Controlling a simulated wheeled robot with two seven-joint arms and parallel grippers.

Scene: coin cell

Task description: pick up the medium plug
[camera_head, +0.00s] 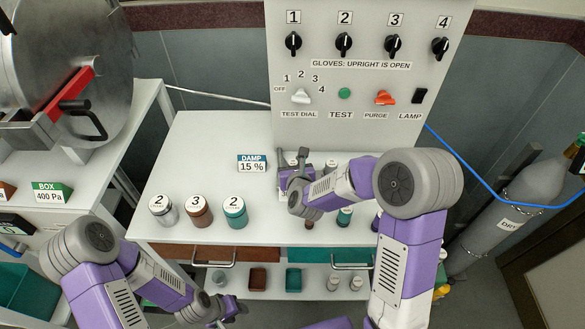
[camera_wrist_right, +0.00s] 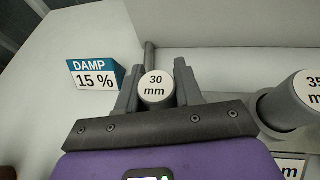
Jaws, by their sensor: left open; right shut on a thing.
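A grey plug with a white cap marked 30 mm (camera_wrist_right: 157,86) stands between the two fingers of my right gripper (camera_wrist_right: 159,92) in the right wrist view. The fingers are shut on its sides. In the head view my right gripper (camera_head: 287,168) is over the rear part of the white table, right of the DAMP sign, and the arm hides much of the plug. My left gripper (camera_head: 212,312) is open and low, in front of the table.
The DAMP 15 % sign (camera_head: 252,164) stands just left of my right gripper. Jars with numbered lids, one silvery (camera_head: 163,211), one brown (camera_head: 200,212) and one teal (camera_head: 235,212), stand front left on the table. A control panel (camera_head: 365,60) rises behind.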

